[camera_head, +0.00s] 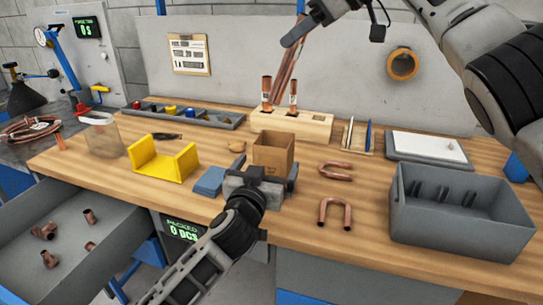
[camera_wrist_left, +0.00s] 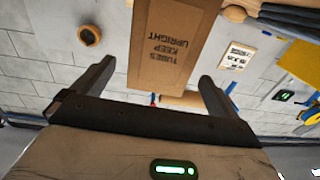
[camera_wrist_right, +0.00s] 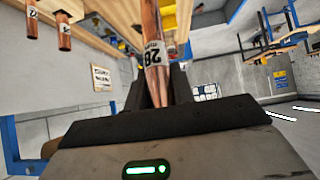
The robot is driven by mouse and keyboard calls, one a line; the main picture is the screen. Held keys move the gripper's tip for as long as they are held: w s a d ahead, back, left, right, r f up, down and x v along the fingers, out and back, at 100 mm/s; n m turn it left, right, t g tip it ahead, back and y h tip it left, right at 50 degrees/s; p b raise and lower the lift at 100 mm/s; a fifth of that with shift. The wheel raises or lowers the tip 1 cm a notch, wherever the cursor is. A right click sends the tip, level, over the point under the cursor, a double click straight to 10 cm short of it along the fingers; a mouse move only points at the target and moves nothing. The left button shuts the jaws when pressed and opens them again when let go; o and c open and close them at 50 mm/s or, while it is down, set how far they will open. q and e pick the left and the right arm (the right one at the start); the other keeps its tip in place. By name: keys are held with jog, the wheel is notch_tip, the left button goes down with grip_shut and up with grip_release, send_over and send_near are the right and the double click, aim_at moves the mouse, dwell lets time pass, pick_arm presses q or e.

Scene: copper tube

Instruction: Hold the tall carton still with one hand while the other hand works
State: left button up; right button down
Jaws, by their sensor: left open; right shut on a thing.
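The tall brown carton (camera_head: 273,150) stands upright near the front middle of the bench. In the left wrist view its face (camera_wrist_left: 172,45) reads "TUBES KEEP UPRIGHT". My left gripper (camera_head: 265,168) is open at the carton's front, one finger towards each side, with gaps beside it in the left wrist view. My right gripper (camera_head: 303,28) is shut on a copper tube (camera_head: 284,76), held tilted above the wooden block (camera_head: 310,132). In the right wrist view this tube (camera_wrist_right: 152,50) carries a label reading 28. Other copper tubes (camera_head: 266,86) stand in the block.
A yellow cradle (camera_head: 160,165) and blue pad (camera_head: 209,182) lie left of the carton. U-bent copper tubes (camera_head: 335,212) and a grey bin (camera_head: 455,232) are to the right. An open drawer (camera_head: 100,255) with copper pieces is front left.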

aim_at(270, 161)
pick_arm(q)
jog(key=shift+x, duration=2.5)
jog(key=c, duration=1.1)
pick_arm(e)
jog(key=shift+w+a+f+m+h, duration=0.1)
jog(key=shift+a+f+m+h, duration=0.2)
jog(key=shift+a+f, duration=0.05)
jog(key=a+f+m+h, duration=0.1)
jog(key=m, duration=0.1)
jog(key=w+a+f+m+t+h, duration=0.1)
jog(key=f+m+h, duration=0.1)
jog(key=a+f+m+h, duration=0.1)
jog(key=f+m+h, duration=0.1)
jog(key=shift+w+a+f+t, duration=0.1)
jog(key=shift+w+a+t, duration=0.1)
jog(key=shift+a+t, duration=0.2)
jog(key=shift+f+m+h, duration=0.3)
jog(key=shift+m+h, duration=0.1)
jog(key=shift+m, duration=0.2)
